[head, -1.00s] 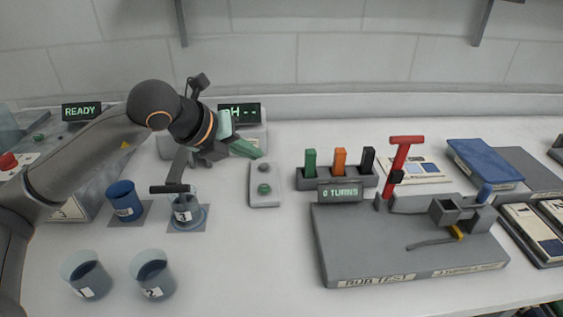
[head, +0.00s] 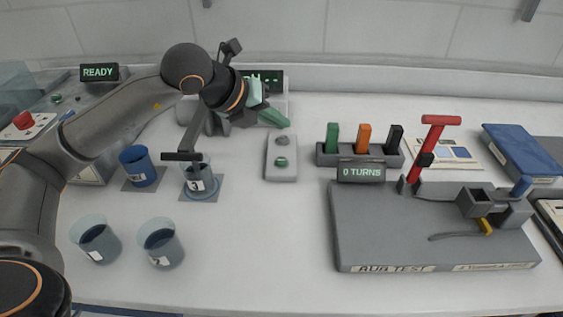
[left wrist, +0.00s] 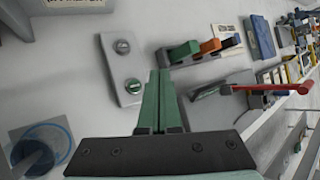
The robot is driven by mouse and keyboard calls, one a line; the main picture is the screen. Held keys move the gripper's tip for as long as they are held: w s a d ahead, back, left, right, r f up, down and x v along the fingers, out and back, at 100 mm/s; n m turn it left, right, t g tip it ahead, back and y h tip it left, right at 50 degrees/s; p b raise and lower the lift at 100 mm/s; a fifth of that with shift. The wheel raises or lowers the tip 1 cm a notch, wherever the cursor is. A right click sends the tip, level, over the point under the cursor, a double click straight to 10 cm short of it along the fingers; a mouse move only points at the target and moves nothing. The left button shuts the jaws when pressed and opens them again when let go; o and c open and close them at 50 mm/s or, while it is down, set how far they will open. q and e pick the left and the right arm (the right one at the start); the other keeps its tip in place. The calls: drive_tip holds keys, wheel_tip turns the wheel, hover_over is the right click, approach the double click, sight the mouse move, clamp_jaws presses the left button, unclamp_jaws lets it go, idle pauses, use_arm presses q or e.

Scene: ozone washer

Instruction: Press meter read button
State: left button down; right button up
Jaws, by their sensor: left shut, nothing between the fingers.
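A pale button plate (head: 282,174) lies on the bench, with a grey button (head: 282,140) at the back and a green button (head: 281,161) in front. The left wrist view also shows the grey button (left wrist: 122,46) and the green button (left wrist: 134,86). My left gripper (head: 287,123) is shut and empty, its green fingers just behind the plate in the head view. In the left wrist view its fingertips (left wrist: 160,73) appear beside the plate; contact cannot be told. Behind the gripper stands the meter (head: 278,106), its dark display partly hidden. My right gripper is not in view.
A beaker (head: 198,184) with a dark-barred stand stands left of the plate, near a blue cup (head: 138,167). Two more beakers (head: 98,240) (head: 161,243) stand in front. A rub-test rig (head: 400,235) and a block of coloured handles (head: 360,158) are right. Bench before the plate is clear.

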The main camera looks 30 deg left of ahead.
use_arm(q)
drive_tip(key=b, duration=0.3)
hover_over(278, 166)
wheel_tip(278, 166, down, 6)
drive_tip(key=shift+r, duration=0.15)
drive_tip(key=shift+f+b, duration=0.5)
drive_tip(key=shift+b, duration=0.25)
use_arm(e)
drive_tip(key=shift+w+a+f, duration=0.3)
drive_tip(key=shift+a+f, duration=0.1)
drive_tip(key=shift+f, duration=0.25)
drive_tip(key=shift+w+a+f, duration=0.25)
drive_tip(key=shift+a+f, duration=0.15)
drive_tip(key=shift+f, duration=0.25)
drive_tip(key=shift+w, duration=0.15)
use_arm(q)
drive_tip(key=shift+f+b, duration=0.45)
drive_tip(key=shift+b, duration=0.2)
drive_tip(key=shift+d, duration=0.15)
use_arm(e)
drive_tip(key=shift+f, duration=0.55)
